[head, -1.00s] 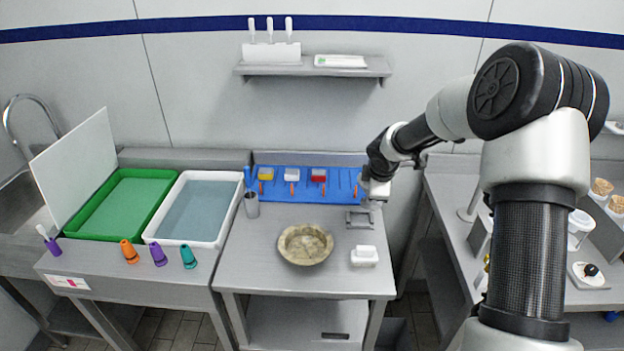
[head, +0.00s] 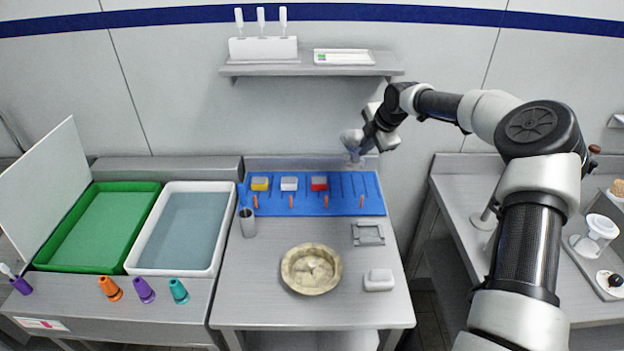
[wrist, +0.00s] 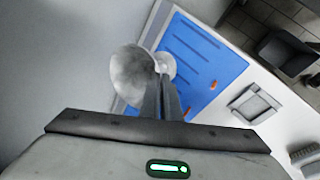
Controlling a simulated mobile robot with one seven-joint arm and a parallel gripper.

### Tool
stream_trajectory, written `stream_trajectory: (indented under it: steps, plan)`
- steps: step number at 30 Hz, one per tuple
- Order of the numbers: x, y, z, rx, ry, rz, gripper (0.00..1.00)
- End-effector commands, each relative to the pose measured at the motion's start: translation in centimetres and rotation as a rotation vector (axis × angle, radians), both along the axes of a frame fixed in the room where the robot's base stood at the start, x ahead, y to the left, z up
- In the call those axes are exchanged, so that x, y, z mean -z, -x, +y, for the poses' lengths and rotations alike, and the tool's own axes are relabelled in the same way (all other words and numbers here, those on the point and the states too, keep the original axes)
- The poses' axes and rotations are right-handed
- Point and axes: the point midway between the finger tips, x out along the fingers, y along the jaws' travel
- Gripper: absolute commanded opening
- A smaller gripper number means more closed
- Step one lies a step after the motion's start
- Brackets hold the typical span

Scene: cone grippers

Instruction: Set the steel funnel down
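The steel funnel (head: 351,137) is a grey, shiny cone at the back right of the middle table, above the far edge of the blue mat (head: 335,207). My gripper (head: 367,138) is beside it on its right. In the wrist view the funnel (wrist: 130,72) shows at the tips of my two fingers (wrist: 161,98), which are close together and appear closed on it. A paler round part shows just right of the cone; I cannot tell if it belongs to the funnel. The blue mat (wrist: 205,55) lies below and beyond.
Yellow, white and red-topped tools lie on the mat. A stone bowl (head: 311,269), a steel cup (head: 248,222), a small metal frame (head: 368,234) and a white block (head: 379,280) stand on the table. A wall shelf (head: 310,67) is above. Bare steel surrounds the bowl.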

Motion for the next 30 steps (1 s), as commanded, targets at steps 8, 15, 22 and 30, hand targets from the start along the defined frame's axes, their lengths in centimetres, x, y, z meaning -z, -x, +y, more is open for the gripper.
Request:
stream_trajectory:
  steps: [8, 15, 22, 30]
  plan:
    - [4.7, 0.1, 0.0, 0.000, -0.001, 0.003, 0.00]
    - [6.7, 0.0, 0.0, 0.001, 0.000, 0.001, 0.00]
    - [9.7, 0.0, 0.1, 0.000, -0.001, 0.001, 0.00]
    - [9.9, 0.0, 0.0, 0.001, -0.001, -0.001, 0.00]
